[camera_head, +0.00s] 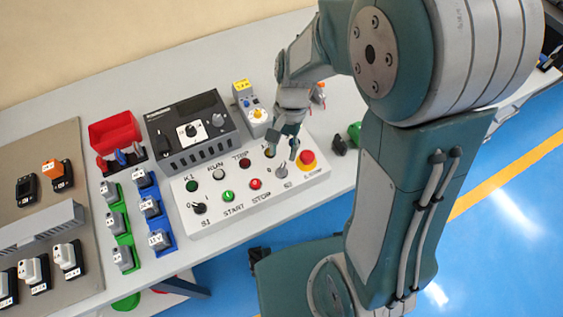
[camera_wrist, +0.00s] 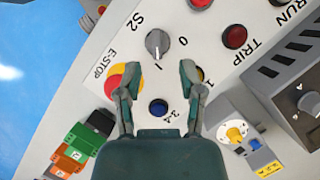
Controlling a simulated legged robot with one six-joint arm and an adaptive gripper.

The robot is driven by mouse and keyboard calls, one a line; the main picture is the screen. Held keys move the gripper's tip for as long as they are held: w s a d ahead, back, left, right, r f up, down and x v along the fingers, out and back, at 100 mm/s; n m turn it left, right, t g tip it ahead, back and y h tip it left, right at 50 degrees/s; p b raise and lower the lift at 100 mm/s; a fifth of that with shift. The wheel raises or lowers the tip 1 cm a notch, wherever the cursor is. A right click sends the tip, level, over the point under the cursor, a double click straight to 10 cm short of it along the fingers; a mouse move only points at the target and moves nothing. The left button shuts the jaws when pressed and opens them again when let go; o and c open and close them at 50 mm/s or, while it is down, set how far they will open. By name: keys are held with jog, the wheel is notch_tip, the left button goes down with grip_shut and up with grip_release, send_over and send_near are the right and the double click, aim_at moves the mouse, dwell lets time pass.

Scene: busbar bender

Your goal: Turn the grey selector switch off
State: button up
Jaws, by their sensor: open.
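The grey selector switch (camera_wrist: 157,42), marked S2, sits on the light control panel (camera_head: 230,225). In the wrist view, the long grip of its knob runs towards the 1 mark, and the 0 mark lies to its right. In the head view the switch (camera_head: 281,171) is near the panel's front right, just in front of my gripper. My gripper (camera_wrist: 160,73) is open and empty. Its two fingertips are apart on either side of the 1 mark, just short of the knob in the wrist view. It also shows over the panel's right end in the head view (camera_head: 282,149).
The red and yellow E-stop (camera_head: 307,158) stands close to the switch, partly behind a finger in the wrist view. A blue button (camera_wrist: 158,108) lies between the fingers. Black S1 selector (camera_head: 199,208), green START (camera_head: 228,196) and red STOP (camera_head: 255,184) are further left.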

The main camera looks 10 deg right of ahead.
aim_at(282, 167)
jog(key=shift+x, duration=2.2)
jog(key=shift+d, duration=0.15)
grip_shut()
